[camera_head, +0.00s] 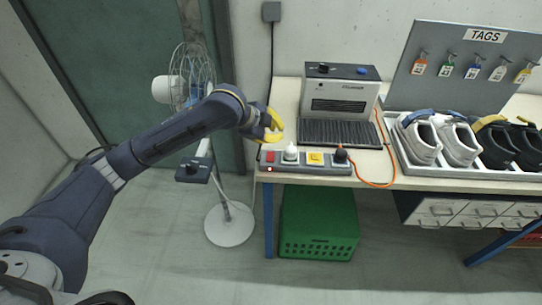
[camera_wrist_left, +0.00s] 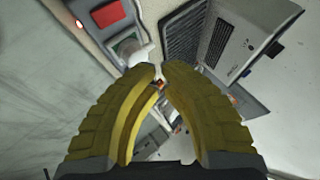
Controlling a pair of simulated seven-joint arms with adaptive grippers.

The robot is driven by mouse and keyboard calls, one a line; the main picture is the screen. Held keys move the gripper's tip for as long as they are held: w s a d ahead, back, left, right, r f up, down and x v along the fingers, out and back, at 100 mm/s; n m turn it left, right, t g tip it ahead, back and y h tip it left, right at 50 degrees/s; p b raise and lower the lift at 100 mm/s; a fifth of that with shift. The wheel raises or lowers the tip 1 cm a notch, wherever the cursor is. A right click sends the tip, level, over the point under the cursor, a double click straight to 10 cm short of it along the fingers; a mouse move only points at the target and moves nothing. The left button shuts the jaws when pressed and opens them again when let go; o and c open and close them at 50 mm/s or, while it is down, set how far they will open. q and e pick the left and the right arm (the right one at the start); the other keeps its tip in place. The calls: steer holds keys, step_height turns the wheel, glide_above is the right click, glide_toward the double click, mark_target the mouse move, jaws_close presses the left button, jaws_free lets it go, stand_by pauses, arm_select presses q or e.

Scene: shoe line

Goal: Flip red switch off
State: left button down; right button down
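A power strip (camera_head: 304,169) lies along the front left edge of the workbench. Its red switch (camera_head: 270,157) is at the left end, above a small lit red light (camera_head: 270,168). In the left wrist view the red switch (camera_wrist_left: 107,14) and the glowing light (camera_wrist_left: 79,23) are at the upper left. My left gripper (camera_head: 274,134) has yellow fingers and is above and behind the switch end, apart from the switch. Its fingertips (camera_wrist_left: 160,68) meet with nothing clearly held. My right gripper is not in view.
A white plug (camera_head: 291,153), a yellow socket (camera_head: 316,158) and a black plug (camera_head: 341,156) with an orange cable sit along the strip. A white machine (camera_head: 341,98) with a dark keyboard-like front stands behind. A shoe tray (camera_head: 450,172) is at right, a fan (camera_head: 229,224) at left.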

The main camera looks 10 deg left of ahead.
arm_select(q)
glide_toward(282, 151)
steer(key=shift+x, duration=2.75)
steer(key=shift+w, duration=0.25)
steer(key=shift+f, duration=0.3)
steer(key=shift+f, duration=0.15)
stand_by(0.4)
steer(key=shift+r, duration=0.6)
steer(key=shift+r, duration=0.1)
steer(key=shift+s+r, duration=0.25)
steer(key=shift+r, duration=0.9)
steer(key=shift+s+r, duration=0.25)
steer(key=shift+r, duration=0.95)
